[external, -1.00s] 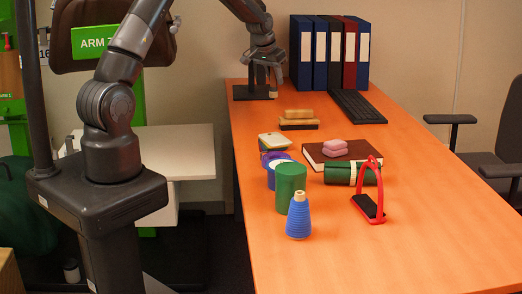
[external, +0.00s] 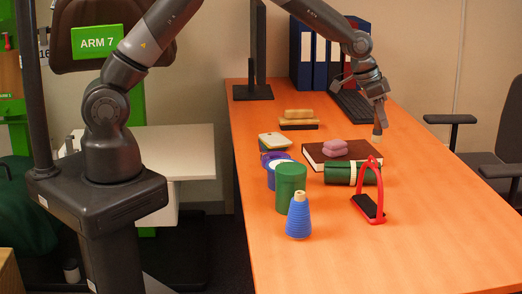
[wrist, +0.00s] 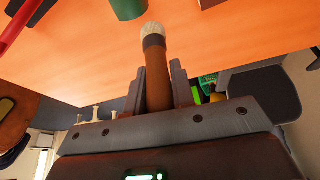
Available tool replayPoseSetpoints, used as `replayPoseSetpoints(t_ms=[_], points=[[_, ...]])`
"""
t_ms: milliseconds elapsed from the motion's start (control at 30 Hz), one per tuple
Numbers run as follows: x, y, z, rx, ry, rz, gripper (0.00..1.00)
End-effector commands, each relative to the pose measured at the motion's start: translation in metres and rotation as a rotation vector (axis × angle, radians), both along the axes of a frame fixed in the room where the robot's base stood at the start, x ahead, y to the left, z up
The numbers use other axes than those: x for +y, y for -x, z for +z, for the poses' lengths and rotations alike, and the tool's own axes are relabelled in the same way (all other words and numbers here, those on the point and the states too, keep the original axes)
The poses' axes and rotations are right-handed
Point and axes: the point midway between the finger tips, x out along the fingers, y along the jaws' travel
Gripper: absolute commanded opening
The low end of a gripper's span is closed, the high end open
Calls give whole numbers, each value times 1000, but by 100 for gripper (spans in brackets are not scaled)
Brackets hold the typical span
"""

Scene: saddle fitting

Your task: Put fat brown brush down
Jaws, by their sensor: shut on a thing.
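My gripper (external: 377,108) is shut on the fat brown brush (external: 377,131) near the right side of the table (external: 440,230). The brush hangs roughly upright, with its pale tip downward. In the wrist view the brush (wrist: 158,75) stands between the two fingers (wrist: 160,88), with a brown handle, dark collar and cream bristles. The tip looks close to the table behind and right of the brown book (external: 367,149); I cannot tell whether it touches.
A green roll (external: 345,173) and a red-handled holder (external: 369,200) are nearest in front. A keyboard (external: 352,106) and binders (external: 320,60) stand behind. A green cylinder (external: 290,187) and blue cone (external: 299,218) are left. The table's right side is clear.

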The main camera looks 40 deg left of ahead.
Motion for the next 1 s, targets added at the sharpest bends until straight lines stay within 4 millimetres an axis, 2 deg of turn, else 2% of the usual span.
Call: replayPoseSetpoints(t_ms=[33, 200, 367, 500, 600, 700, 800, 900, 1000], points=[[-24, 20, 0, 0, 1, -50, 0], [-88, 87, 0, 0, 0, -204, 0], [-141, 159, 1, 0, 2, -347, 0], [-178, 224, 2, -1, 3, -470, 0], [-198, 267, 2, -2, 4, -547, 0], [-212, 302, 2, -2, 4, -609, 0], [-220, 327, 2, -2, 4, -652, 0], [-224, 340, 2, -2, 4, -675, 0], [-227, 339, -3, -1, 3, -683, 0]])
